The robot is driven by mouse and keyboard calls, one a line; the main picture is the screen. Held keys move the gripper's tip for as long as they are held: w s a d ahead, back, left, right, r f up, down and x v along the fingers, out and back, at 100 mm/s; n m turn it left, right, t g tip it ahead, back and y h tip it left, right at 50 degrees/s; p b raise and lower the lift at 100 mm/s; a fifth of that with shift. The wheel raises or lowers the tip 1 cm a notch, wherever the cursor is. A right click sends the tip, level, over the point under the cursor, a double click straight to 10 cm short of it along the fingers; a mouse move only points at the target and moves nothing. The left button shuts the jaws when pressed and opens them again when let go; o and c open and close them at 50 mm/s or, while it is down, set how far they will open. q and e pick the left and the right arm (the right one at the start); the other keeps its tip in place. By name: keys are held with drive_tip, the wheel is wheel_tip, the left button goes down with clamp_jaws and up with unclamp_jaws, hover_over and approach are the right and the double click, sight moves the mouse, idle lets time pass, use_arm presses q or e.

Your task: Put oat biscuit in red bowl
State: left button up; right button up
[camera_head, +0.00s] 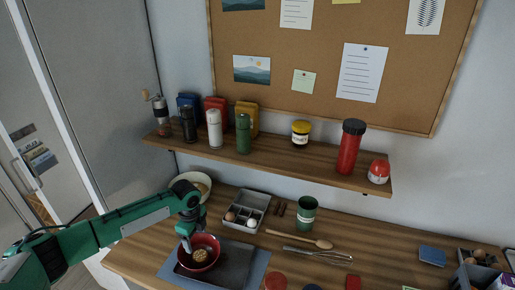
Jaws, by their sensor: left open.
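The red bowl (215,244) stands on a dark tray (235,262) near the front left of the counter. A round brown biscuit (201,256), which looks like the oat biscuit, lies inside the bowl. My left gripper (187,246) is open at the bowl's left rim, pointing down. It looks apart from the biscuit, and I cannot tell whether it touches the bowl. My right gripper is not in view.
A cream bowl (205,183) stands behind my arm. A shelf (270,153) with jars hangs above.

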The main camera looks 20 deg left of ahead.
use_arm(q)
drive_tip(key=s+d+f+n+t+h, duration=0.1)
drive_tip(key=s+d+f+n, duration=0.1)
drive_tip(key=s+d, duration=0.7)
drive_tip(key=s+d+f+n+t+h, duration=0.1)
drive_tip(key=s+d+f+n+h, duration=0.15)
drive_tip(key=s+d, duration=0.65)
drive_tip(key=s+a+r+n+t+y, duration=0.1)
drive_tip(key=s+a+r+n+y, duration=0.1)
drive_tip(key=s+r+n, duration=0.35)
drive_tip(key=s+a+r+n+t+y, duration=0.1)
drive_tip(key=s+a+r+n, duration=0.15)
drive_tip(key=s+n, duration=0.5)
wheel_tip(320, 180, down, 38)
drive_tip(key=s+g+b, duration=0.1)
drive_tip(key=g+b, duration=0.1)
drive_tip(key=b, duration=0.3)
drive_tip(key=s+a+f+b, duration=0.1)
drive_tip(key=s+f+b, duration=0.1)
drive_tip(key=s+f, duration=0.7)
drive_tip(key=s+a+f+g+b, duration=0.1)
drive_tip(key=s+a+f, duration=0.1)
drive_tip(key=s+f, duration=0.8)
wheel_tip(320, 180, down, 3)
drive_tip(key=shift+a+f+m+b, duration=0.2)
drive_tip(key=shift+a+m+b, duration=0.15)
drive_tip(key=shift+m, duration=0.1)
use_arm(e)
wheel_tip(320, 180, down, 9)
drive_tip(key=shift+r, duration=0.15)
